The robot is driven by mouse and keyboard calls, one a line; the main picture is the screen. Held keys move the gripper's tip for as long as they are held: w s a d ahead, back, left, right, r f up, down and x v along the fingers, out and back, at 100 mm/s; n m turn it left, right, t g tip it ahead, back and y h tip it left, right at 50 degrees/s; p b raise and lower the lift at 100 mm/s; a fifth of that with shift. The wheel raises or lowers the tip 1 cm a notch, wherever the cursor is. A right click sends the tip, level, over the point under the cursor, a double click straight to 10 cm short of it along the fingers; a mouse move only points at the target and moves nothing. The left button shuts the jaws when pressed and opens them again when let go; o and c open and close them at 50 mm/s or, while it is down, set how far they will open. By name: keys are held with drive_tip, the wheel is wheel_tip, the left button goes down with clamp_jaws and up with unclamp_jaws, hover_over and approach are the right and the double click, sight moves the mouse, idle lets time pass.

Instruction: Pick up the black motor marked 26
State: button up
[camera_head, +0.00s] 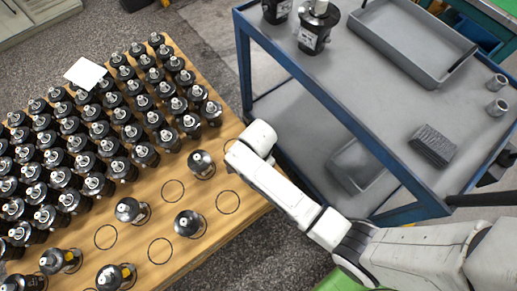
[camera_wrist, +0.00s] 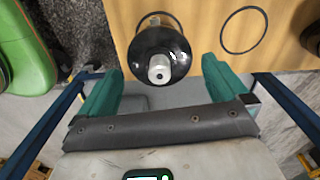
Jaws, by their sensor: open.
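Black motors with silver shafts stand on the wooden table in the head view. One stands apart near my arm's end, a black motor (camera_head: 201,163) beside drawn circles. No number 26 is readable on any motor. In the wrist view a black motor (camera_wrist: 158,45) with a silver shaft stands upright, seen from above. My gripper (camera_wrist: 160,70) is open, with its teal fingers to either side of this motor's near part. My gripper's fingers are hidden in the head view.
The wooden table (camera_head: 210,245) carries tight rows of motors at left and empty drawn circles in front. A white card (camera_head: 86,73) lies on the rows. A blue-framed grey cart (camera_head: 375,85) at right holds motors, a tray (camera_head: 412,38), small cups and a dark block (camera_head: 432,146).

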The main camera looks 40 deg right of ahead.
drive_tip(key=shift+d+f+b, duration=0.2)
drive_tip(key=shift+f+b, duration=0.5)
drive_tip(key=shift+f, duration=2.7)
drive_tip(key=shift+c, duration=0.3)
drive_tip(key=c, duration=1.7)
drive_tip(key=shift+o, duration=0.2)
drive_tip(key=shift+w+r, duration=0.1)
drive_tip(key=shift+r, duration=0.05)
